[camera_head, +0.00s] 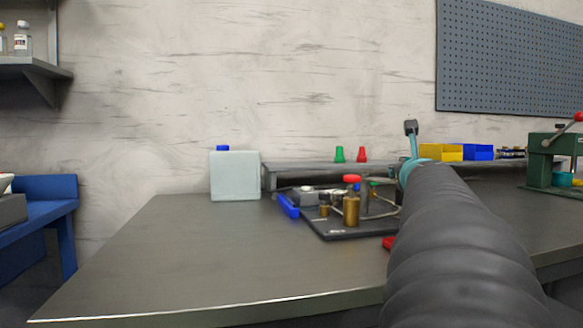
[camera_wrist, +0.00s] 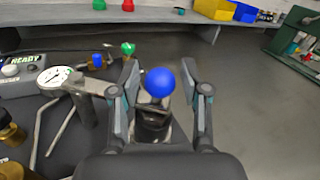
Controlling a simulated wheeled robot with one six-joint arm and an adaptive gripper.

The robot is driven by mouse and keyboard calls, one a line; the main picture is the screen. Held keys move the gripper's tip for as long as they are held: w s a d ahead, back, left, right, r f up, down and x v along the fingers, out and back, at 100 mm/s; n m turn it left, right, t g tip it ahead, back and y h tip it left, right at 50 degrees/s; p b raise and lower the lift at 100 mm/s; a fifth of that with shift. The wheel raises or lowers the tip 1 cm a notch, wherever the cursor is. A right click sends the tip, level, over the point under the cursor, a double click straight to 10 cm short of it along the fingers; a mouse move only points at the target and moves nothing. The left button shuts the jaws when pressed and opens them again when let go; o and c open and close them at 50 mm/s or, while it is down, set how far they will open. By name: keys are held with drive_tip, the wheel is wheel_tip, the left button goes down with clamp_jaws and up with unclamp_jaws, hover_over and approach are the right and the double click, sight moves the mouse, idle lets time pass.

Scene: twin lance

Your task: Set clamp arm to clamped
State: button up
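In the wrist view a round blue knob (camera_wrist: 160,82) shows between the two fingers of my gripper (camera_wrist: 160,66). The fingers are apart, with a visible gap on each side of the knob. Below the knob is a dark and metallic mount (camera_wrist: 152,120), partly covered by the gripper body. The knob may be the handle of the clamp arm; I cannot tell how the clamp arm is set. In the head view my arm covers the knob and most of the gripper.
A black fixture plate (camera_head: 335,230) carries a brass cylinder (camera_head: 351,210) with a red top. A dial gauge (camera_wrist: 60,76) and a box reading READY (camera_wrist: 22,72) stand left of the gripper. A white jug (camera_head: 235,176) stands further left. The front left bench top (camera_head: 190,260) is clear.

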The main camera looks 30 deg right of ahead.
idle(0.3)
drive_tip(key=v, duration=0.7)
drive_tip(key=shift+s, duration=0.2)
drive_tip(key=shift+a, duration=0.1)
